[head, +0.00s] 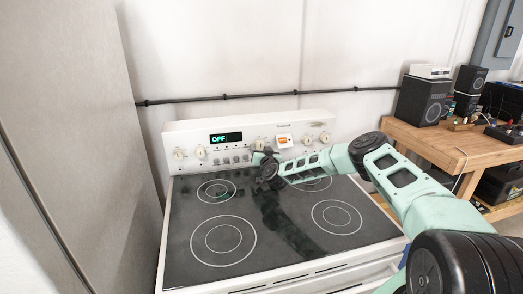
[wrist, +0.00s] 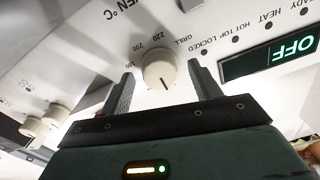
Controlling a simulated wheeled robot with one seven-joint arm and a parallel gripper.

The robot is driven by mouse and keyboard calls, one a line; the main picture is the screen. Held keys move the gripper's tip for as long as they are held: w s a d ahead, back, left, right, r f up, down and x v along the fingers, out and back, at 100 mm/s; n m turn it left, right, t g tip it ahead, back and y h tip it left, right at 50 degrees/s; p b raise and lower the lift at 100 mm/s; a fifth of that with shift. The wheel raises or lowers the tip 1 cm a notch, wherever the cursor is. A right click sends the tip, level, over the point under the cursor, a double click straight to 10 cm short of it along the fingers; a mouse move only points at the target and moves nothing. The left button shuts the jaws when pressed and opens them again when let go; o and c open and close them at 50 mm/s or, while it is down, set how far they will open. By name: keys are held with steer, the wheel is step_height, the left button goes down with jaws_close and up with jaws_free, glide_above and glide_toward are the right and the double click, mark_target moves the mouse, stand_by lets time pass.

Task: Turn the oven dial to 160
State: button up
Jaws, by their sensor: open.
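The oven dial (wrist: 159,68) is a round cream knob on the white control panel, in the middle of the wrist view. A scale with OVEN °C, 180, 200, 220 and GRILL runs around it, upside down there. A short dark mark shows on the knob's lower part. My gripper (head: 264,161) is open, with one finger on each side of the dial; I cannot tell whether they touch it. In the head view the dial (head: 259,143) shows just above my gripper, right of the green OFF display (head: 226,138).
The black glass cooktop (head: 220,238) with ring burners lies below my arm. More knobs (head: 200,152) line the panel, and an orange-and-white square (head: 284,141) sits on it. A wooden bench (head: 440,140) with speakers stands at right, a tall grey panel (head: 60,130) at left.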

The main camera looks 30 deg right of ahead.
steer(key=c, duration=1)
steer(key=shift+f+b, duration=0.1)
steer(key=shift+b, duration=0.5)
steer(key=m+b, duration=0.3)
steer(key=b, duration=0.1)
steer(key=shift+f, duration=0.15)
steer(key=m+b, duration=0.5)
steer(key=b, duration=0.2)
steer(key=shift+m, duration=0.3)
steer(key=m+b, duration=0.3)
steer(key=b, duration=0.1)
steer(key=shift+b, duration=0.3)
steer(key=m+b, duration=0.3)
steer(key=m, duration=0.1)
steer(key=shift+r+b, duration=0.25)
steer(key=shift+b, duration=0.15)
